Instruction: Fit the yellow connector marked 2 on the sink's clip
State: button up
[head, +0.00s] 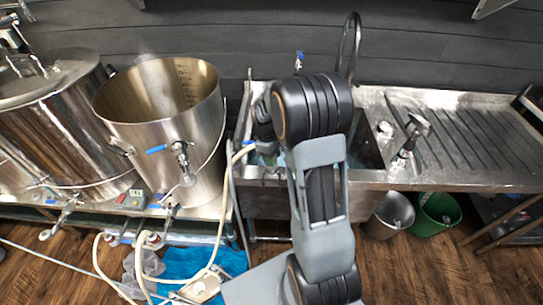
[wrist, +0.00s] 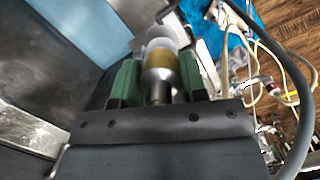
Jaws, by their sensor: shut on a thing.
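In the wrist view my gripper (wrist: 158,78) has green finger pads closed on a metal fitting with a yellow band (wrist: 157,62). A whitish, blurred end of the fitting points away from me. No number can be read on it. In the head view my forearm reaches over the left part of the steel sink (head: 368,180), and my gripper is mostly hidden behind my own arm. I cannot make out the sink's clip in either view.
A large open steel kettle (head: 130,118) with a blue-handled valve stands left of the sink. Pale hoses (head: 222,225) hang between them, and a grey hose (wrist: 300,90) curves close by in the wrist view.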

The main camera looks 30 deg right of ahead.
jog(key=shift+f+b, duration=0.6)
jog(key=shift+f, duration=0.35)
jog(key=o, duration=1.1)
jog(key=shift+r, duration=0.1)
notch_tip(320, 180, up, 13)
jog(key=w+a, duration=0.1)
jog(key=w, duration=0.1)
jog(key=s+a+m+t, duration=0.2)
jog(key=s+a+m, duration=0.1)
jog(key=s, duration=0.6)
jog(key=s+a+r+m+t+y, duration=0.1)
jog(key=s+a+m+t, duration=0.2)
jog(key=s+a, duration=0.3)
jog(key=shift+s+r+m, duration=0.2)
jog(key=shift+s+m, duration=0.5)
jog(key=shift+s, duration=0.7)
